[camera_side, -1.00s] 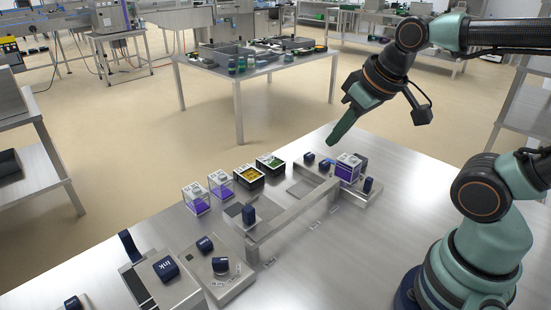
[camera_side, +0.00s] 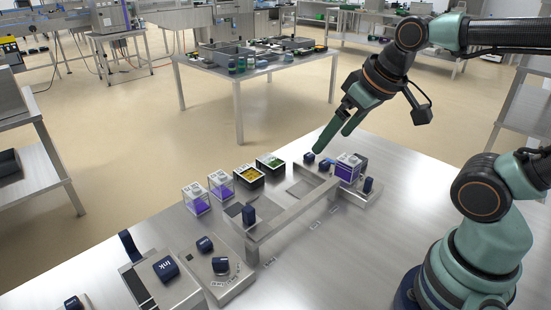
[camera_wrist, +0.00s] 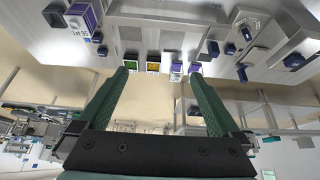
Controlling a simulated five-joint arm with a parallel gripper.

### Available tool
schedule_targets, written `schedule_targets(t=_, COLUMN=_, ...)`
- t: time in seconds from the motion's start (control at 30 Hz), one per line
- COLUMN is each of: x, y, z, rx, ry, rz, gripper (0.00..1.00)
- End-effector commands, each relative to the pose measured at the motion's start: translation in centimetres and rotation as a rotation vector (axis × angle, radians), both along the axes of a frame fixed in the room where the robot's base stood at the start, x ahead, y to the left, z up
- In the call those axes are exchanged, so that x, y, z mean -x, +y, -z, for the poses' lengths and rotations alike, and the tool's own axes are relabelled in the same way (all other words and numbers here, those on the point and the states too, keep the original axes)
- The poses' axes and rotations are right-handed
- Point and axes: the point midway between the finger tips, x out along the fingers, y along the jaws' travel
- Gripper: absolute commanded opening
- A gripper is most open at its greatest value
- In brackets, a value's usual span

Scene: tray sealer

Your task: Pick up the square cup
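My gripper (camera_side: 332,142) is open and empty, raised above the far edge of the table; in the wrist view its green fingers (camera_wrist: 158,73) stand wide apart. Two clear square cups with purple contents and pale printed tops, one at the left (camera_side: 196,203) and one beside it (camera_side: 221,187), stand in a row with a black tray of yellow contents (camera_side: 248,177) and a black tray of green contents (camera_side: 271,163). Another white-topped purple square cup (camera_side: 347,172) sits at the right end of the metal sealer; it shows at top left in the wrist view (camera_wrist: 86,22). I cannot tell which cup is meant.
The metal sealer frame (camera_side: 290,218) with its long bar and dark blue knobs runs in front of the row. Dark control blocks (camera_side: 166,268) stand at the near left. Bare table lies right of the sealer. Another table (camera_side: 270,68) stands well behind.

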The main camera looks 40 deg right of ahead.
Motion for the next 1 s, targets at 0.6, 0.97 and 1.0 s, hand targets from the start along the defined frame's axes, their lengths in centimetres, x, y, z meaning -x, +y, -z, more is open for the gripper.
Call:
schedule_targets(t=0.6, x=-5.4, y=-7.0, z=-0.3, rx=-0.12, ry=0.139, rz=0.438, gripper=1.0)
schedule_targets(t=0.97, x=-9.9, y=-17.7, z=3.6, rx=-0.254, ry=0.268, rz=0.964, gripper=1.0)
schedule_targets(t=1.0, x=-10.1, y=-19.0, z=4.3, rx=-0.269, ry=0.282, rz=1.023, gripper=1.0)
